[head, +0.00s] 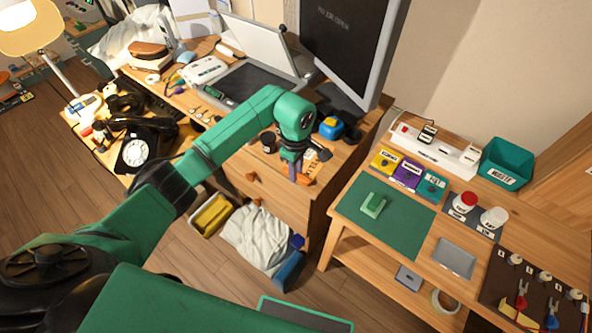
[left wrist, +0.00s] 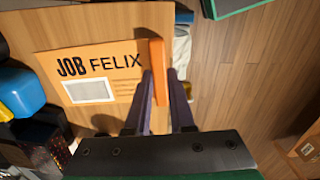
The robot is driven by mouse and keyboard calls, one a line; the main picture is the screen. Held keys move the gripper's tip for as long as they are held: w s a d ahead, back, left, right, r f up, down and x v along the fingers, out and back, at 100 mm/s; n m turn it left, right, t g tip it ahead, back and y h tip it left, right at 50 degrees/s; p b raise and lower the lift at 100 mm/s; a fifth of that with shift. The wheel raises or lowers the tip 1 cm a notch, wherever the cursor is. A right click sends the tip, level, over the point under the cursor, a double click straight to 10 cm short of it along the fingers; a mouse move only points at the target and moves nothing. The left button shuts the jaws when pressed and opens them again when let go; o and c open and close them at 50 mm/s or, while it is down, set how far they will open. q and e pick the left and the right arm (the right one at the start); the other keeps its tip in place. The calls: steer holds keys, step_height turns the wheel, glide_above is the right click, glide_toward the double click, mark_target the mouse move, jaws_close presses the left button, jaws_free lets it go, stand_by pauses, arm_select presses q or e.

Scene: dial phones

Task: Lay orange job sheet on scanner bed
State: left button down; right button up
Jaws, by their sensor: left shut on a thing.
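The orange job sheet (left wrist: 118,62) lies on the wooden desk top in the left wrist view, with "JOB FELIX" printed on it and an upright orange tab at its right edge. A small part of the sheet (head: 307,180) shows in the head view near the desk's front corner. My left gripper (head: 297,176) points down there, its purple fingers (left wrist: 164,80) shut on the tab. The scanner bed (head: 258,84) is a dark plate at the back of the desk, its pale lid (head: 262,43) raised. My right gripper is not in view.
A large dark monitor (head: 345,40) stands behind the sheet. A blue-and-yellow object (head: 332,127) and a black cup (head: 268,141) are near it. A black dial phone (head: 138,143) stands left. A side table with a green mat (head: 400,232) is to the right.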

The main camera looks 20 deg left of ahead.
arm_select(q)
steer(key=shift+r+p, duration=1.6)
steer(key=shift+r, duration=0.9)
